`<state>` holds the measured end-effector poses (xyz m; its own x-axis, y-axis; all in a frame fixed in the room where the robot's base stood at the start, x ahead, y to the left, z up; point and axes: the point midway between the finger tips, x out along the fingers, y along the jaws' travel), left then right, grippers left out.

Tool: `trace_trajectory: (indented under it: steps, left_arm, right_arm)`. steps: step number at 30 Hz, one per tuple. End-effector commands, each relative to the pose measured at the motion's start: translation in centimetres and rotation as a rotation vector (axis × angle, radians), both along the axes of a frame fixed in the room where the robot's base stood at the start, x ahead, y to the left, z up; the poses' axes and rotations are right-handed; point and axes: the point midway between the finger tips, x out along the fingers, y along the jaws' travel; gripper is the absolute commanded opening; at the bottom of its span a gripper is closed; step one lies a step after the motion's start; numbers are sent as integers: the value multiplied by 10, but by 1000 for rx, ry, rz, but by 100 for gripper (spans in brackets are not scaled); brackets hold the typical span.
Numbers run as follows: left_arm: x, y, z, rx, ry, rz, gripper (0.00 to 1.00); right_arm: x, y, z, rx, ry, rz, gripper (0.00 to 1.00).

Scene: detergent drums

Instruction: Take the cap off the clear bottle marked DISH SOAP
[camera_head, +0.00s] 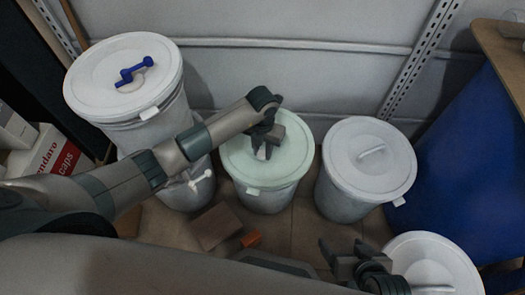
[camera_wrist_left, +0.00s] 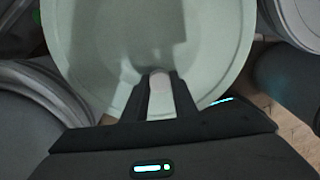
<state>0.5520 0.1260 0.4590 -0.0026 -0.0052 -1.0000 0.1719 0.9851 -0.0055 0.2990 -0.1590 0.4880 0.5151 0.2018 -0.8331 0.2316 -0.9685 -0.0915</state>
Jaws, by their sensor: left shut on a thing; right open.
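I see no clear bottle marked DISH SOAP in either view. My left gripper (camera_head: 262,152) is over a drum with a pale green lid (camera_head: 294,152). In the left wrist view its fingers are shut on a small pale handle (camera_wrist_left: 160,98) at the lid, which fills much of that view. The lid appears to sit on its drum (camera_head: 268,203). My right gripper (camera_head: 342,250) is open and empty at the lower right, near a white-lidded drum.
A white-lidded drum (camera_head: 347,200) stands right of the green-lidded one, another (camera_head: 425,255) at the lower right. A drum with a blue tap-like piece (camera_head: 136,72) on its lid stands left. A brown block (camera_head: 215,227) and orange block (camera_head: 250,239) lie on the floor.

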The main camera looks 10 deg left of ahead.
Motion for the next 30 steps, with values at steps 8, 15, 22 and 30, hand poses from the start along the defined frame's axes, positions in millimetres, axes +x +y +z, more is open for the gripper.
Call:
trace_trajectory:
  steps: [8, 15, 22, 30]
  left_arm:
    - [0, 0, -7, 1, -1, 0, 0]
    - [0, 0, -11, 1, -1, 0, 0]
    - [0, 0, -10, 1, -1, 0, 44]
    - [0, 0, -5, 0, -2, 0, 44]
  right_arm:
    - [-1, 3, 1, 8, -7, 3, 75]
    - [0, 4, -1, 11, -12, 4, 75]
    - [1, 5, 2, 13, -19, 4, 75]
    - [-1, 3, 3, 6, -7, 3, 75]
